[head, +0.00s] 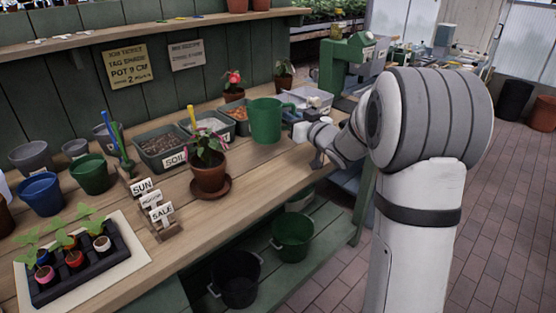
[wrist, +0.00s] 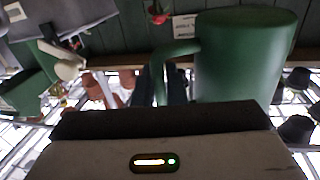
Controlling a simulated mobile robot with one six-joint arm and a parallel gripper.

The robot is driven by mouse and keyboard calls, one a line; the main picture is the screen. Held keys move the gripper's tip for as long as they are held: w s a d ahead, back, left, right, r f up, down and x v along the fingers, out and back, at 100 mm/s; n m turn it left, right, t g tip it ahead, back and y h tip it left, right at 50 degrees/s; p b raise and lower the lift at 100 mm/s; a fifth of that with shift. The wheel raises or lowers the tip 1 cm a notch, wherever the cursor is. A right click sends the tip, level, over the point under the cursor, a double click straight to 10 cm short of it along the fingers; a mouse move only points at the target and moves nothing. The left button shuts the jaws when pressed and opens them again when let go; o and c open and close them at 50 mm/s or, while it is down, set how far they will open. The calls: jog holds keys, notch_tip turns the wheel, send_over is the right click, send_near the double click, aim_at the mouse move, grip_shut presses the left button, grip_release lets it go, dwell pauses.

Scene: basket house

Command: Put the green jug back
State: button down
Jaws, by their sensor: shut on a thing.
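The green jug (head: 265,122) is upright at the right part of the wooden bench, behind the potted plant. My gripper (head: 290,116) is shut on the jug's handle, on the jug's right side. In the wrist view the green jug (wrist: 245,55) fills the upper right, and its handle runs down to the dark fingers of my gripper (wrist: 172,86). I cannot tell whether the jug's base touches the bench or is a little above it.
A potted plant on a saucer (head: 210,176) stands in front of the jug. Soil trays (head: 162,152) lie to its left. Sign stakes (head: 155,205) and a seedling tray (head: 118,268) are nearer. A green machine (head: 335,68) stands behind right. Buckets (head: 292,235) sit on the lower shelf.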

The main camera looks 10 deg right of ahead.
notch_tip(320, 180, down, 8)
jog(key=shift+f+b, duration=0.1)
jog(key=shift+b, duration=0.45)
jog(key=shift+f, duration=0.2)
jog(key=c, duration=1.5)
grip_release()
